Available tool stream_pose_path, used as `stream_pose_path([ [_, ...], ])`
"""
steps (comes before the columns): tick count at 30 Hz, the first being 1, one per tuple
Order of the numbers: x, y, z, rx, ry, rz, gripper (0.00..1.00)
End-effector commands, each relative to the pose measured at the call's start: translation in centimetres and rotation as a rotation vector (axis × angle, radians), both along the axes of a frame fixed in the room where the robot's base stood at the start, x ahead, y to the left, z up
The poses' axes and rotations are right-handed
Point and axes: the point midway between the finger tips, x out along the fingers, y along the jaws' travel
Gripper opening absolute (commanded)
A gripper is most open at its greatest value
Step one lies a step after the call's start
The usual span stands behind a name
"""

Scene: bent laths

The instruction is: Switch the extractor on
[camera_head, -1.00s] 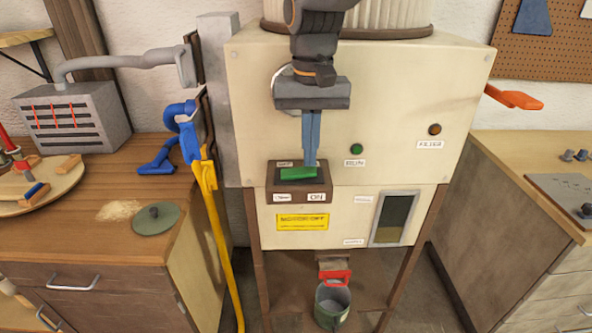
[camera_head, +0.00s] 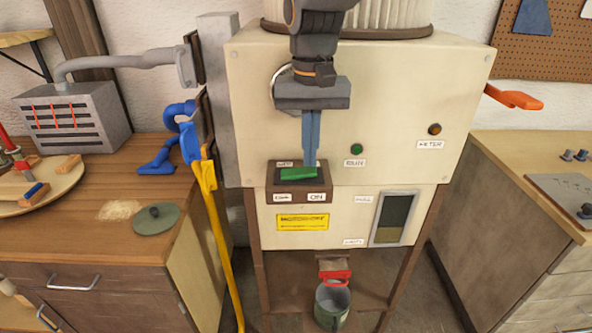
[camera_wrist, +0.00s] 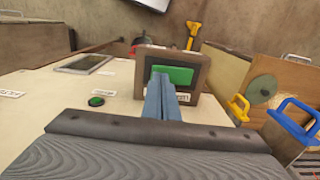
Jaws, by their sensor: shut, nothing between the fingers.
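The extractor (camera_head: 390,95) is a cream cabinet on brown legs. Its switch box (camera_head: 283,196) is brown with a dark face, a green rocker (camera_head: 298,174) and a label reading ON at its lower right. My gripper (camera_head: 311,163) is shut and empty, its blue fingers pointing down with the tips at the right end of the green rocker. In the wrist view the fingertips (camera_wrist: 160,78) overlap the green rocker (camera_wrist: 180,75) and hide part of it; whether they touch is hard to tell. A round green lamp (camera_head: 356,149) shows to the right of the switch.
An orange lamp (camera_head: 435,129) and an orange handle (camera_head: 514,97) are on the cabinet's right. A green bucket (camera_head: 332,304) stands below. Benches flank both sides.

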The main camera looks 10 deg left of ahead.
Motion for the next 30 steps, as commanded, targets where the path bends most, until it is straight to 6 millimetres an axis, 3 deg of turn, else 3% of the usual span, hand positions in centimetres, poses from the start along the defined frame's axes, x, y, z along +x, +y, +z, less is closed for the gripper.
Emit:
stream_pose_path([
  [30, 0.0, 0.0, -1.3, 0.000, 0.001, 0.000, 0.00],
])
